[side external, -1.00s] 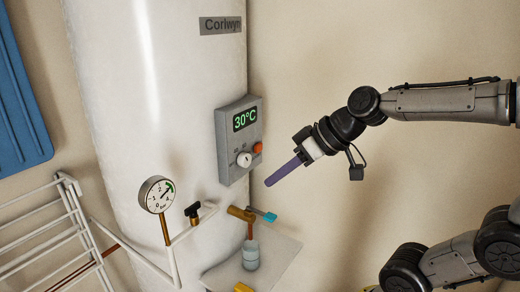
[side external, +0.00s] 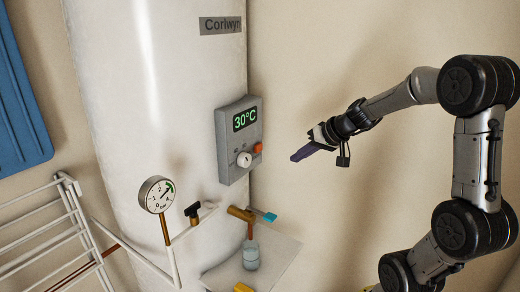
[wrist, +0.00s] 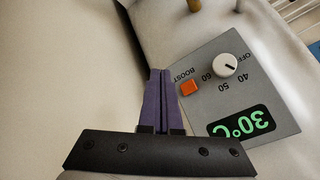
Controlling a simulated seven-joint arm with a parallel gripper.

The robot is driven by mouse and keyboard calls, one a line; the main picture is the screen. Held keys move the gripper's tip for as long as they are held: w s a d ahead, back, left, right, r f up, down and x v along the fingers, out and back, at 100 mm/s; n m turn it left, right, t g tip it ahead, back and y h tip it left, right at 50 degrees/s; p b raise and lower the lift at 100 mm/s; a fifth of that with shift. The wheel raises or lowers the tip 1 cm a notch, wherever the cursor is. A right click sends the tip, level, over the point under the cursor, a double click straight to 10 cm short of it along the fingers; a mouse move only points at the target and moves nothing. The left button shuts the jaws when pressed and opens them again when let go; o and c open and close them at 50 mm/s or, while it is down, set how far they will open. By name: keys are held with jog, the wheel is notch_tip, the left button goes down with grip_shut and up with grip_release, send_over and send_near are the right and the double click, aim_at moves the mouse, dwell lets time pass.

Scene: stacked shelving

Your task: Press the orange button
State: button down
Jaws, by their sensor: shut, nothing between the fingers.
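In the wrist view the orange button (wrist: 189,88) shows beside the word BOOST, just right of my purple fingertips. My gripper (side external: 295,157) is shut and empty, a short way right of the panel, with its fingers pointing left toward it. In the wrist view my gripper (wrist: 160,74) has its two fingers together, and the button is uncovered.
A white dial (side external: 243,159) sits next to the button, under a green 30°C display (side external: 244,119). The panel is on a white tank (side external: 140,80). Below are a pressure gauge (side external: 157,194), a tap with a blue handle (side external: 264,214) and a glass (side external: 251,256).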

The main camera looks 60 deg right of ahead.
aim_at(258, 148)
jog(key=shift+w, duration=0.1)
jog(key=w, duration=0.8)
jog(key=shift+w, duration=0.35)
jog(key=shift+w, duration=0.1)
dwell(1.8)
jog(key=shift+w, duration=0.3)
jog(key=shift+w, duration=0.5)
dwell(0.8)
jog(key=shift+s, duration=0.95)
